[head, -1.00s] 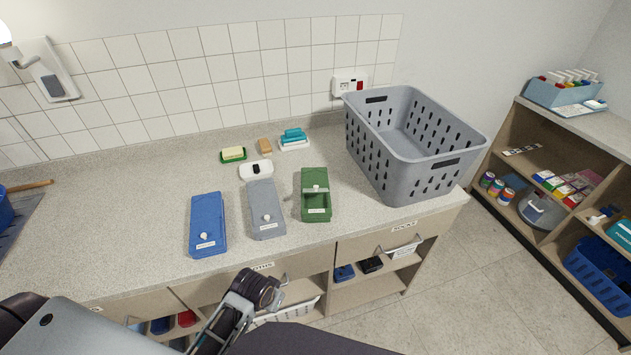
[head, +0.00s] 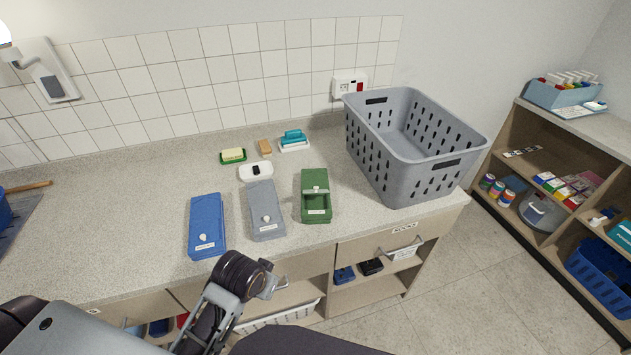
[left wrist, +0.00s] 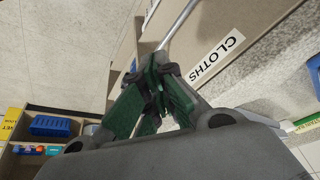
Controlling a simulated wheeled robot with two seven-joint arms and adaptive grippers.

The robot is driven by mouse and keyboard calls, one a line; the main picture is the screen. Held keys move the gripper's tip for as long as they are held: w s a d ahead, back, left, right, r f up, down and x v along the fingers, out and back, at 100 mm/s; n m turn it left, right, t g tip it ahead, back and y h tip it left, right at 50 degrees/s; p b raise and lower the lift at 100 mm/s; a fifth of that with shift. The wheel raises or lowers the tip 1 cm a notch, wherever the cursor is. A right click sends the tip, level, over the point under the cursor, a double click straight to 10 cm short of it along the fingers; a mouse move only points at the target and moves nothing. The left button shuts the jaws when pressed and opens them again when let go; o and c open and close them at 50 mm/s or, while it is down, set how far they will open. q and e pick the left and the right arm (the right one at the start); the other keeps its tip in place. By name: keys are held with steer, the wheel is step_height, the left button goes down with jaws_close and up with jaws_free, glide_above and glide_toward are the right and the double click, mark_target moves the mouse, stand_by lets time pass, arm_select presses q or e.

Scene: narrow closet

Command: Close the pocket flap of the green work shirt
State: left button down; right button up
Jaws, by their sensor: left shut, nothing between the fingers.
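The green work shirt pocket (head: 316,181) lies on the counter, at the right of a row of three. Its flap stands back from the lower part, with a pale button on its edge, and a darker green recess shows below it above a small white label. The blue pocket (head: 207,222) and the grey pocket (head: 265,205) lie to its left with their flaps down. My left gripper (head: 278,287) is at the counter's front edge, below and left of the green pocket and apart from it. In the left wrist view its green-padded fingers (left wrist: 158,62) are shut and empty.
A grey laundry basket (head: 430,178) stands right of the green pocket. Soap, a brush and small dishes lie behind the row. A drawer labelled CLOTHS (left wrist: 225,50), with a metal handle, is close by the left gripper. The counter between the pockets and front edge is clear.

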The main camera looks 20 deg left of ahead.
mark_target(315, 192)
arm_select(q)
steer(key=w+r+t, duration=0.1)
steer(key=w, duration=0.1)
steer(key=w+r+n+t+y, duration=0.1)
steer(key=w, duration=0.2)
steer(key=w+d+r+n+t, duration=0.1)
steer(key=w+r, duration=0.1)
steer(key=shift+w+y, duration=0.25)
steer(key=shift+y, duration=0.15)
steer(key=w+r, duration=0.1)
steer(key=w+d+r+n+t, duration=0.1)
steer(key=w+r, duration=0.1)
steer(key=w+r+t+y, duration=0.1)
steer(key=w, duration=0.1)
steer(key=shift+d+r+n, duration=0.25)
steer(key=shift+r+n, duration=0.05)
steer(key=shift+r, duration=0.05)
steer(key=w+d+r+n+t+y, duration=0.1)
steer(key=w+d+r+t, duration=0.1)
steer(key=r, duration=0.4)
steer(key=w+d+r+n+t+y, duration=0.1)
steer(key=w+d+r+t, duration=0.2)
steer(key=r, duration=0.3)
steer(key=shift+w, duration=0.55)
steer(key=shift+w+r, duration=0.1)
